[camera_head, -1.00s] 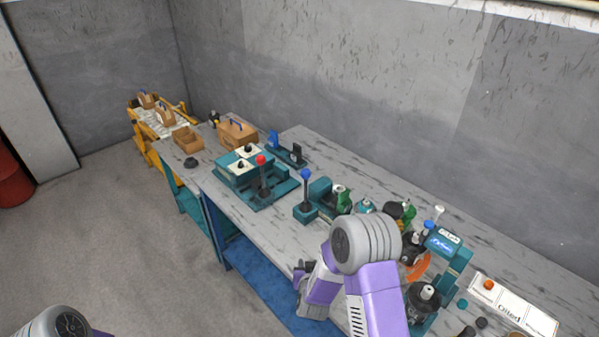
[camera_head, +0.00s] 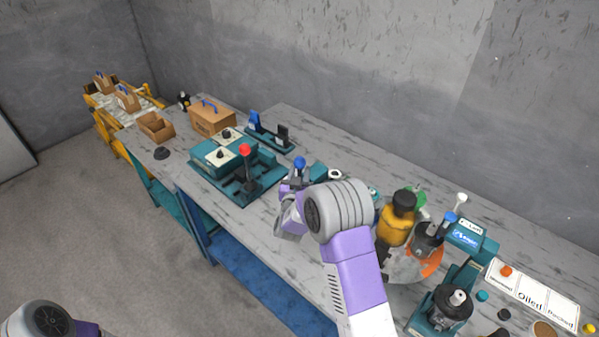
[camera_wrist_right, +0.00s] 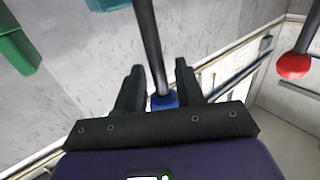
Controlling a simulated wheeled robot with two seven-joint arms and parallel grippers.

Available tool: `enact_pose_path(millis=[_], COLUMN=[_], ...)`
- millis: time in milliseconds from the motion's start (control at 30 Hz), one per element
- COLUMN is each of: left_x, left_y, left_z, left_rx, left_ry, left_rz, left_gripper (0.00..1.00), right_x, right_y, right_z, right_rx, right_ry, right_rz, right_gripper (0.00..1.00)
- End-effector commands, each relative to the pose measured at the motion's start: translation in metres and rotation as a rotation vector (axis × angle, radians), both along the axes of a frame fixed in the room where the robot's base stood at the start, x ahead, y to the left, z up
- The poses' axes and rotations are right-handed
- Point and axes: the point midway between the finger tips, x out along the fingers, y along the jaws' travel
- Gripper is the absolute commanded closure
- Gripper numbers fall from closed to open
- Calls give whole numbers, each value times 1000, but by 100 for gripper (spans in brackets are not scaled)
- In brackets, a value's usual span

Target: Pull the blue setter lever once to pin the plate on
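The blue setter lever shows in the head view as a blue ball knob (camera_head: 300,162) rising just behind my right gripper (camera_head: 293,183). My right arm hides its rod and most of its base. In the right wrist view the blue knob (camera_wrist_right: 164,99) and its dark rod (camera_wrist_right: 148,40) lie between the two black fingers of my right gripper (camera_wrist_right: 158,78). The fingers are open, with a gap on each side of the rod. The plate cannot be made out. Only a link of my left arm shows at the lower left; its gripper is out of view.
A teal fixture with a red-knobbed lever (camera_head: 245,150) stands left of the blue lever; its red knob is at the right wrist view's right edge (camera_wrist_right: 293,66). A yellow bottle (camera_head: 396,222) and a teal press (camera_head: 470,245) stand to the right on the workbench (camera_head: 290,240).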

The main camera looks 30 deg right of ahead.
Motion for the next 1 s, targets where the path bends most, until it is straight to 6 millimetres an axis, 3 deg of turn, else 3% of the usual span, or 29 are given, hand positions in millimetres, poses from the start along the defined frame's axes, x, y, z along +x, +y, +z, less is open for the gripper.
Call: enact_pose_path(millis=[367, 600, 1000], left_x=[0, 0, 0], left_y=[0, 0, 0], left_z=[0, 0, -4], left_rx=[0, 0, 0], left_ry=[0, 0, 0], left_rz=[0, 0, 0], left_gripper=[5, 5, 5], right_x=[6, 6, 5], right_y=[-4, -4, -3], right_z=[0, 0, -1], right_rx=[0, 0, -9], right_ry=[1, 1, -2], right_rz=[0, 0, 1], right_gripper=[63, 100, 100])
